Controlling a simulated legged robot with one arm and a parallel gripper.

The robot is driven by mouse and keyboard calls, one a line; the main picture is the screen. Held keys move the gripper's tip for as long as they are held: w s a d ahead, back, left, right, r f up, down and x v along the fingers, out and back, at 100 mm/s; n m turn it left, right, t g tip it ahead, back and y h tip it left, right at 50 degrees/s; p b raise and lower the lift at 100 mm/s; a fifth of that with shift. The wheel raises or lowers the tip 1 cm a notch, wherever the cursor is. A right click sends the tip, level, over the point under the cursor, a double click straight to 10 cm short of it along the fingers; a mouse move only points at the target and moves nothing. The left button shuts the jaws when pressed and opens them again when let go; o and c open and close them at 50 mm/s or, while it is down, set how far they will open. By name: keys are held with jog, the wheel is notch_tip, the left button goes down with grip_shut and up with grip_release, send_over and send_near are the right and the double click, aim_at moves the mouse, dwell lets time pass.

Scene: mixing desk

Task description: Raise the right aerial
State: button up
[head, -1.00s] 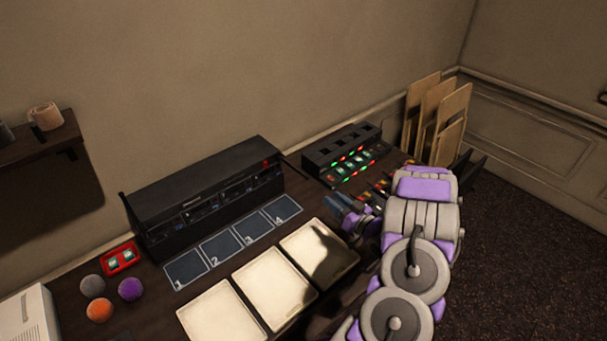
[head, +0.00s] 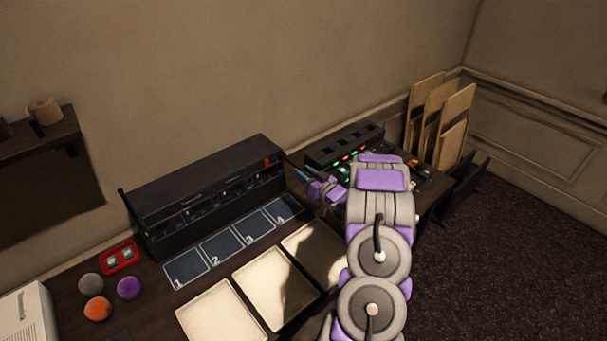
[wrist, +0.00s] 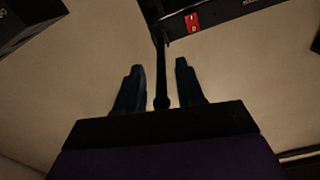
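The long black radio (head: 205,172) stands at the back of the desk. Its left aerial (head: 128,208) stands at its left end. The right aerial (wrist: 160,75) is a thin black rod with a rounded tip, seen in the wrist view reaching from the radio down between my fingers. In the head view it is mostly hidden by my gripper (head: 297,173), which is at the radio's right end. In the wrist view my gripper (wrist: 160,88) is open, one finger on each side of the aerial, with small gaps showing.
A black unit with red and green lights (head: 345,150) stands close to the right of my gripper. Numbered pads (head: 222,247) and pale trays (head: 222,312) lie in front of the radio. Wooden boards (head: 455,125) stand at the back right.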

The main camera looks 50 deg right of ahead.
jog(key=shift+w, duration=0.35)
jog(key=shift+c, duration=0.3)
grip_shut()
